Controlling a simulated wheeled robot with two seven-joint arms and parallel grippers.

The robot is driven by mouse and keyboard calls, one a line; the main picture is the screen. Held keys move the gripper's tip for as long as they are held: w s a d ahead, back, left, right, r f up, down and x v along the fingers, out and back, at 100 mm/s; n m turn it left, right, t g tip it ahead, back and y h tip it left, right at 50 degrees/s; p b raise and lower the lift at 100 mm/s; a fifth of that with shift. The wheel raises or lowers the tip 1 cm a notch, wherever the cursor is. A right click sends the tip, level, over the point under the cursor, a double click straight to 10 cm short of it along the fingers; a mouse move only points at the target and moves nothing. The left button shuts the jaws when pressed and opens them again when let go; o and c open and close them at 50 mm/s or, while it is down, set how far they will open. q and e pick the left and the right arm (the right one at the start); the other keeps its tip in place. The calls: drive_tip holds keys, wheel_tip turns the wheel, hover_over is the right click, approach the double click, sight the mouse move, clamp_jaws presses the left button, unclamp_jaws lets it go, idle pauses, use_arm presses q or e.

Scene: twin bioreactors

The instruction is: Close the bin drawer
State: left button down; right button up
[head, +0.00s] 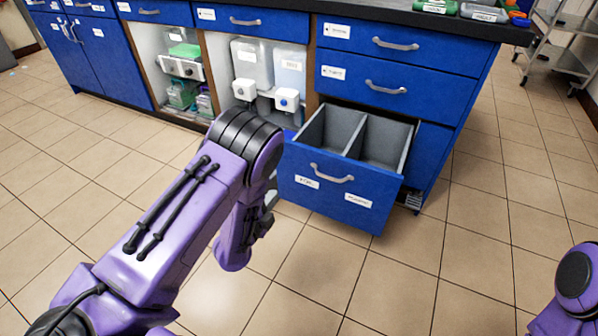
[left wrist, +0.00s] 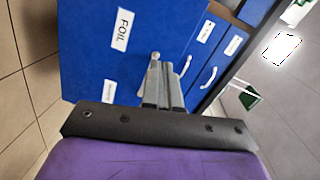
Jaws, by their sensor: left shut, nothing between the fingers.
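The bin drawer (head: 316,194) is pulled out at the bottom of the right-hand cabinet. It has a blue front, a curved silver handle (head: 331,173), two white labels and two grey compartments that look empty. My left gripper (head: 264,222) is at the left side of the drawer front, largely hidden by my forearm. In the left wrist view its fingers (left wrist: 162,90) are together and empty, pointing at the blue drawer front (left wrist: 150,30). Silver handle ends show around the fingertips; I cannot tell whether they touch. My right gripper is out of view; only part of that arm shows.
Two closed drawers (head: 390,87) sit above the bin drawer under the dark counter (head: 400,14). Open bays with clear containers (head: 252,64) are to the left. A metal cart (head: 558,50) stands at the back right. The tiled floor (head: 490,260) in front is clear.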

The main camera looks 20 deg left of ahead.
use_arm(q)
drive_tip(key=w+r+m+t, duration=0.1)
drive_tip(key=w+r+m, duration=0.1)
drive_tip(key=w+m, duration=0.1)
drive_tip(key=b, duration=0.3)
approach(302, 154)
drive_tip(key=shift+h, duration=0.4)
drive_tip(key=w, duration=0.5)
drive_tip(key=shift+w+a+f, duration=0.1)
drive_tip(key=shift+w+f, duration=0.15)
drive_tip(key=shift+w+r, duration=0.1)
drive_tip(key=shift+w, duration=0.6)
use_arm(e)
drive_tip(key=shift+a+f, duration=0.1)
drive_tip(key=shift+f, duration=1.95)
